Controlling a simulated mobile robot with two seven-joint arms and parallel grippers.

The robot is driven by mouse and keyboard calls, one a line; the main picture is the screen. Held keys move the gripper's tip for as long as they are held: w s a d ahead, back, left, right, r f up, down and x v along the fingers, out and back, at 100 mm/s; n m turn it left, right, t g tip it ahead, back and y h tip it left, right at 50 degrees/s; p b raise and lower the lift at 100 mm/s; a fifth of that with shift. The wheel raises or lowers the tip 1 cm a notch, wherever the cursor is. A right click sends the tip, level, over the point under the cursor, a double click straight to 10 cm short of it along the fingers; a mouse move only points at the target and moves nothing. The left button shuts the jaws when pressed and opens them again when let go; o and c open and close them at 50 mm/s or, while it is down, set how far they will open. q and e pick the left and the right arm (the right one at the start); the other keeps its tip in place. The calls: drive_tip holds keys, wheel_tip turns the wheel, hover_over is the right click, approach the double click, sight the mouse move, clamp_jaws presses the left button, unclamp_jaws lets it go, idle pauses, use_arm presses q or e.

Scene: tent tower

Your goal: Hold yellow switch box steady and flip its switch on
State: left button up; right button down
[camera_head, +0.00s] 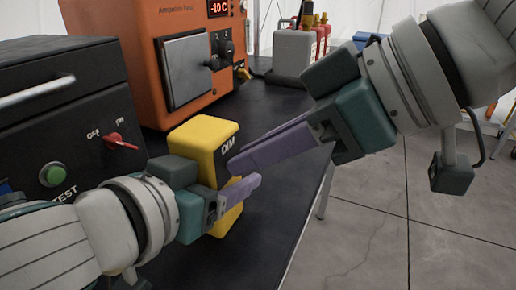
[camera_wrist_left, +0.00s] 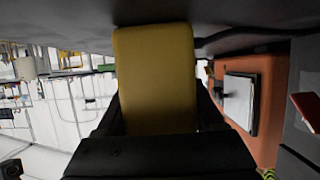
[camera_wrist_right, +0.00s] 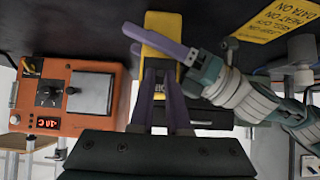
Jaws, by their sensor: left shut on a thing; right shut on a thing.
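The yellow switch box (camera_head: 198,133) stands at the black table's front edge, its dark face marked DIM turned right. It also fills the middle of the left wrist view (camera_wrist_left: 155,75) and shows beyond the fingers in the right wrist view (camera_wrist_right: 163,22). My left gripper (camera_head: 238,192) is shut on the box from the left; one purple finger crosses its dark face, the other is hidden. My right gripper (camera_head: 234,165) comes from the right, its purple fingertips shut at that dark face. The switch is hidden by the fingers, so its position cannot be told.
A black box (camera_head: 60,110) with an OFF/ON knob (camera_head: 119,141) and green button (camera_head: 53,174) is close at left. An orange unit (camera_head: 150,60) stands behind. Bottles (camera_head: 293,50) stand farther back. Bare table (camera_head: 275,110) lies behind the right fingers; open floor is at right.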

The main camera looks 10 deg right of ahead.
use_arm(q)
drive_tip(key=shift+s+d, duration=0.15)
drive_tip(key=shift+d, duration=0.05)
use_arm(e)
drive_tip(key=shift+a+r, duration=0.1)
use_arm(q)
drive_tip(key=shift+a, duration=0.1)
use_arm(e)
drive_tip(key=c, duration=0.9)
unclamp_jaws()
drive_tip(key=shift+d, duration=0.2)
drive_tip(key=v, duration=1.2)
use_arm(q)
drive_tip(key=o, duration=1.6)
drive_tip(key=shift+a, duration=0.1)
